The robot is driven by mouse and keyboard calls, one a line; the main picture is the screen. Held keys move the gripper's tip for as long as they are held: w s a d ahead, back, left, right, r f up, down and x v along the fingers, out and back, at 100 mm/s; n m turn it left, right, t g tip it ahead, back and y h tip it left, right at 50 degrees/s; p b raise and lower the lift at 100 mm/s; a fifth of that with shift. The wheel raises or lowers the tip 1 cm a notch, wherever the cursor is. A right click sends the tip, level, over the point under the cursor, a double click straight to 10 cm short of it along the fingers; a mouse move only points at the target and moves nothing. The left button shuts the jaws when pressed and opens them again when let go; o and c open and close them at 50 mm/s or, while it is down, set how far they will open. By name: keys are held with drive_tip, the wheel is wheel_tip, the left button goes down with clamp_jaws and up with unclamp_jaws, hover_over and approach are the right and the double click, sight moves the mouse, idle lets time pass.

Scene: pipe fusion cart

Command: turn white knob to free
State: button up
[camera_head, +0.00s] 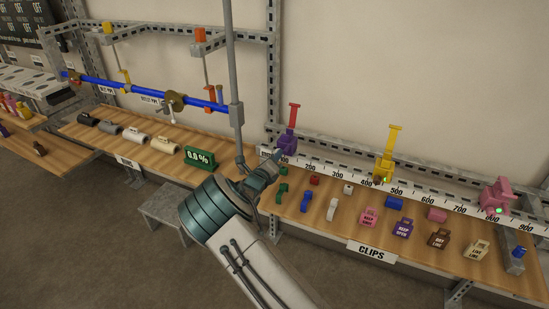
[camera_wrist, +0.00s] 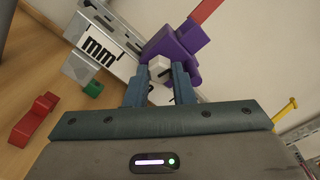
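The white knob (camera_wrist: 158,68) shows in the wrist view between my two fingertips, in front of a purple slide block. The purple block (camera_head: 288,143) with an upright red handle (camera_head: 295,114) sits at the left end of the white ruler rail in the head view. The block also shows in the wrist view (camera_wrist: 177,48). My gripper (camera_wrist: 160,72) has one finger on each side of the knob; whether both touch it is unclear. In the head view my gripper (camera_head: 275,163) hides the knob. The knob's marking cannot be read.
The ruler rail (camera_head: 330,168) runs right, with a yellow-handled block (camera_head: 385,167) and a pink block (camera_head: 496,198) on it. Several small coloured clips and labelled blocks lie on the bench (camera_head: 310,228). A green 0.0 % display (camera_head: 200,158) stands left of my arm.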

drive_tip(key=shift+o, duration=0.6)
drive_tip(key=shift+a, duration=0.1)
drive_tip(key=b+v, duration=0.2)
drive_tip(key=v, duration=1.1)
drive_tip(key=shift+s, duration=0.4)
drive_tip(key=shift+a, duration=0.1)
